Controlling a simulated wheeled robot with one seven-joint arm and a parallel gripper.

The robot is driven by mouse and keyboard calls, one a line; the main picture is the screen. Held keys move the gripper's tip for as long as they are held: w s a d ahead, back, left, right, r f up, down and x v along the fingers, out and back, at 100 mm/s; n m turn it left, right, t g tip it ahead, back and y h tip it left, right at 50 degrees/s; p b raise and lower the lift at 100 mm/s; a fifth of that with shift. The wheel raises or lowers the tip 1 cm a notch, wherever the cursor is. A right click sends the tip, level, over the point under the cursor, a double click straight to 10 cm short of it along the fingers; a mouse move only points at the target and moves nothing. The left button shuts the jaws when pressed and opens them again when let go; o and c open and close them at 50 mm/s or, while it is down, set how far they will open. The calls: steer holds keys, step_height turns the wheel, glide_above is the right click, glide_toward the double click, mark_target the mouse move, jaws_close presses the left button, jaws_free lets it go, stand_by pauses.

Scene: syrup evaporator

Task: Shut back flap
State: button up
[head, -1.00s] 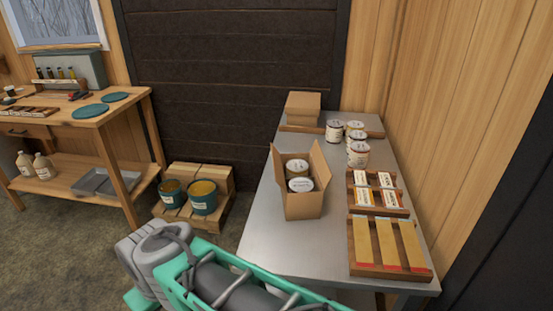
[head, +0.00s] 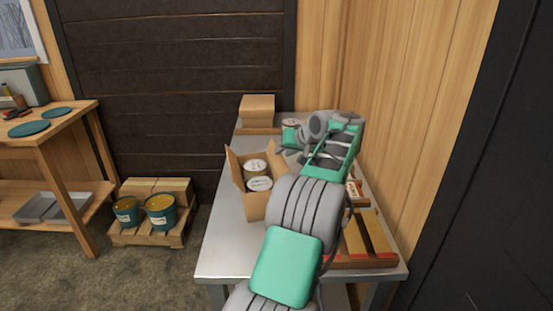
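An open cardboard box (head: 254,206) stands on the metal table (head: 222,240) with two labelled cans (head: 258,183) inside. One flap (head: 234,168) stands up on the box's left side, and another upright flap (head: 275,158) shows at the far right. I cannot make out a separate back flap. My arm reaches over the table from the front and covers the box's right side. My gripper (head: 292,136) is beyond the box to the right, apart from it as far as I see. Its fingers are small and partly hidden, so their opening is unclear.
A stacked carton (head: 257,110) stands on a wooden board at the table's far end. A can (head: 291,122) is partly hidden behind my gripper. A wooden tray (head: 368,262) is at the right, beside the plank wall. The table left of the box is clear.

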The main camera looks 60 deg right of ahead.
mark_target(277, 160)
steer(key=x, duration=0.7)
jaws_close()
stand_by(1.2)
